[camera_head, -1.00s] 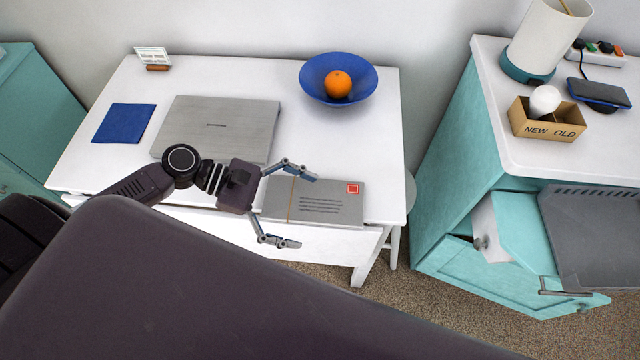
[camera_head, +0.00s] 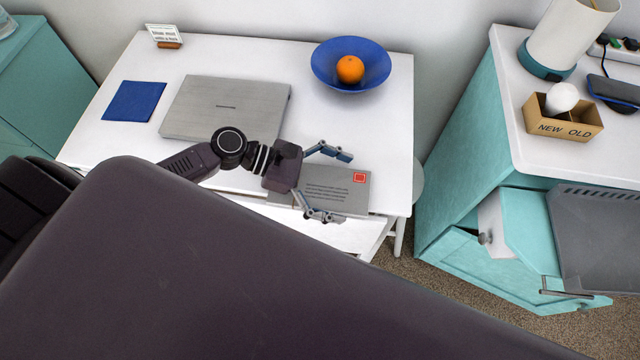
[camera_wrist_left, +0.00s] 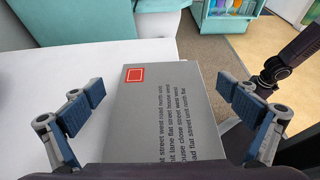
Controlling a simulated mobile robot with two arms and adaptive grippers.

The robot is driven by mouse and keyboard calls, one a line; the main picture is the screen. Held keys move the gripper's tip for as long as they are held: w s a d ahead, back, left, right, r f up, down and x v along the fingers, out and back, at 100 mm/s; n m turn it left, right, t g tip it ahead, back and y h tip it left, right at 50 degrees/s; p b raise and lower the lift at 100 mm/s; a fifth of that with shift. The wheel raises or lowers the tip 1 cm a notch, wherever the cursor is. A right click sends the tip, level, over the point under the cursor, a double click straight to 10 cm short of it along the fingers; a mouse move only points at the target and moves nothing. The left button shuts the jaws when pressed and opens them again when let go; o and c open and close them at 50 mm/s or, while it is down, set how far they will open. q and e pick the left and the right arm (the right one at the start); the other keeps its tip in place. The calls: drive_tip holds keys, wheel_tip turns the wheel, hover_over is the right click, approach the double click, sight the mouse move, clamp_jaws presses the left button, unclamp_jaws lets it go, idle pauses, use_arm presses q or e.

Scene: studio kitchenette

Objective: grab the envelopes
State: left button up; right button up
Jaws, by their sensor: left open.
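The envelopes (camera_head: 345,196) are grey, with printed address lines and a red square stamp on top. They lie at the front right edge of the white table. In the left wrist view the envelopes (camera_wrist_left: 170,115) lie between the two fingers, apart from both. My left gripper (camera_head: 335,185) is open, with one finger on the far side of the envelopes and one on the near side. It also shows open in the left wrist view (camera_wrist_left: 155,108). The near end of the envelopes is hidden by the gripper. My right gripper does not show.
A closed grey laptop (camera_head: 226,108), a blue cloth (camera_head: 133,101), a small card stand (camera_head: 164,36) and a blue bowl (camera_head: 368,80) with an orange (camera_head: 350,69) stand on the white table (camera_head: 297,55). A teal cabinet (camera_head: 462,150) with an open drawer is to the right.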

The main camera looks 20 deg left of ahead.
use_arm(q)
drive_tip(key=c, duration=1.2)
drive_tip(key=shift+r, duration=0.15)
